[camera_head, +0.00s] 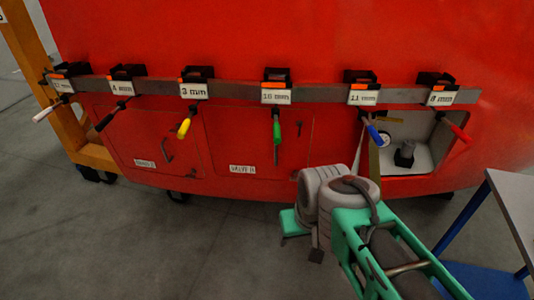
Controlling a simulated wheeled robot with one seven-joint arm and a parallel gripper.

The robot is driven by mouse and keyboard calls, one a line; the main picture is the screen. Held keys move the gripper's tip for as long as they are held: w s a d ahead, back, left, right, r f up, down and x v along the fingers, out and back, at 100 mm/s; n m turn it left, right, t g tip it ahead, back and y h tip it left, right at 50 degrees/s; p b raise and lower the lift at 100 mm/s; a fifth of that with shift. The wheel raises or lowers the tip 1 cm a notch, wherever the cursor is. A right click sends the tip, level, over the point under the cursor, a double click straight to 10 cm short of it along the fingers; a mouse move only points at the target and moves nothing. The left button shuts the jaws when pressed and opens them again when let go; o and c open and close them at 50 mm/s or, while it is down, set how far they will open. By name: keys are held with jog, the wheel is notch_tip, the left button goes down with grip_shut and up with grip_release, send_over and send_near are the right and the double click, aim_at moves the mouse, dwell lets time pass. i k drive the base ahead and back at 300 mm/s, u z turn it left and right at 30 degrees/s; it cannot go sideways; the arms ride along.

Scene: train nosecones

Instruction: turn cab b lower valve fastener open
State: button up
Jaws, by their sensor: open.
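A closed red panel (235,140) with a white label reading about "VALVE" (243,169) is set in the red nosecone, left of centre. A small dark fastener (299,128) shows at this panel's upper right. The panel's lower right corner lies close to my grey arm joints, and I cannot make out a lower fastener there. My arm's green and grey links stand in front of the nosecone at lower centre. My gripper's fingers cannot be seen; the arm's own links appear to hide them.
A grey rail (225,87) bears several labelled holders with coloured-handled tools, including a green one (277,131) hanging over the valve panel. A blue-legged table (515,205) stands far right. Floor is clear at lower left.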

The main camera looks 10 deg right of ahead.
aim_at(295, 179)
jog(key=u, duration=0.05)
jog(key=k, duration=0.5)
jog(key=z, duration=0.2)
jog(key=i, duration=0.9)
jog(key=u, duration=1.5)
